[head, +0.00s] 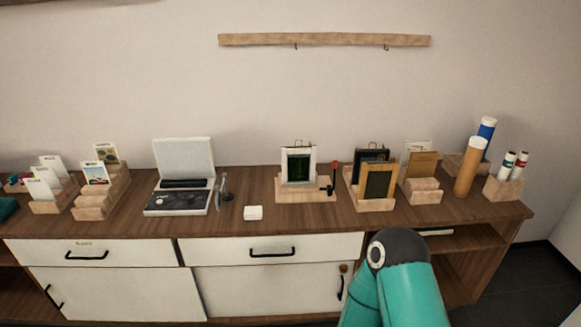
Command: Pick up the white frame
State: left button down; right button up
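The white frame (313,160) stands upright in a wooden stand (294,197) on the sideboard, right of the middle of the head view. It has a dark green panel inside its white border. A small dark item stands at the right end of the stand. A teal and black arm link of mine shows at the bottom right. Neither gripper is in view.
The wooden sideboard top (270,231) is bare along its front. A white open case (184,160) and a small white block (253,213) are left of the frame. A wood-coloured frame (391,180), card holders and tubes (471,166) stand right. A wall rail (325,40) hangs above.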

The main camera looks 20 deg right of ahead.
aim_at(298, 162)
jog(key=i, duration=0.9)
